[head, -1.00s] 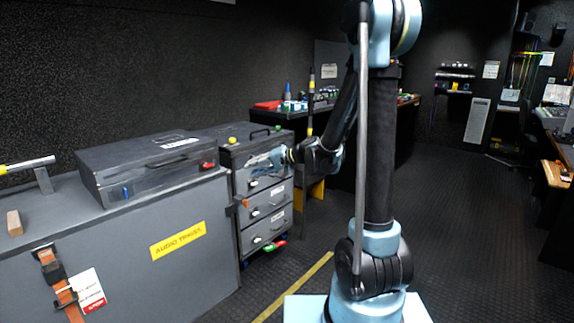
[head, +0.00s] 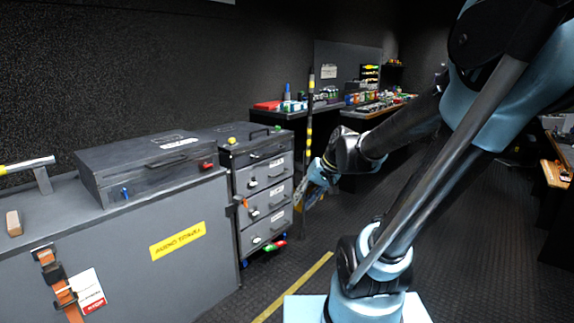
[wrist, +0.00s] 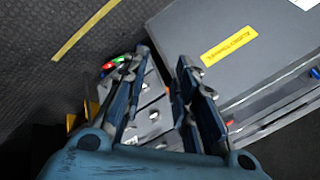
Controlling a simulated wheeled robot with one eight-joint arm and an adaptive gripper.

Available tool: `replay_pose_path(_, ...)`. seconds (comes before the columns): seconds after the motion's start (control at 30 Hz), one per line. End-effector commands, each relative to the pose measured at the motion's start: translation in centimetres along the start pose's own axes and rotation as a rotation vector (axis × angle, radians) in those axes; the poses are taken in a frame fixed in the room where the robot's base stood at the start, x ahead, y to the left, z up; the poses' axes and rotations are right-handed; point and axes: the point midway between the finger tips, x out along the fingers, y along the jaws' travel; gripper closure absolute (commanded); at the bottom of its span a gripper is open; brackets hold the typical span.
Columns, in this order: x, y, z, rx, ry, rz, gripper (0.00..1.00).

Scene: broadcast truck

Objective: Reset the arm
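My arm stands on its pale blue base at the right of the head view, leaning to the right with its forearm reaching back to the left. My gripper (head: 305,188) is just right of the grey drawer cabinet (head: 263,200), apart from it. In the wrist view my gripper (wrist: 165,55) has its two blue fingers spread, with nothing between them but a view of the cabinet and the grey trunk behind. The fingertips are small and partly blurred in the head view.
A large grey trunk (head: 120,250) with a yellow label stands at the left, carrying a dark case (head: 145,168). A dark workbench (head: 350,115) with small items runs along the back. A yellow floor line (head: 295,287) crosses the dark floor. Red and green items lie by the cabinet's foot.

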Motion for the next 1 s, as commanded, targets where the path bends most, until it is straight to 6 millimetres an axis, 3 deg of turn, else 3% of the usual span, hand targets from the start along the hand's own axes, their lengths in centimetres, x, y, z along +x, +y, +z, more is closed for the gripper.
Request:
replay_pose_path(0.4,-3.0,8.0,8.8,-0.029,-0.063,0.282,0.73)
replay_pose_path(0.6,-4.2,11.2,12.1,-0.034,-0.093,0.396,0.73)
replay_pose_path(0.8,-4.8,12.8,13.7,-0.034,-0.110,0.452,0.73)
replay_pose_path(1.0,-4.8,13.0,13.8,-0.035,-0.112,0.459,0.73)
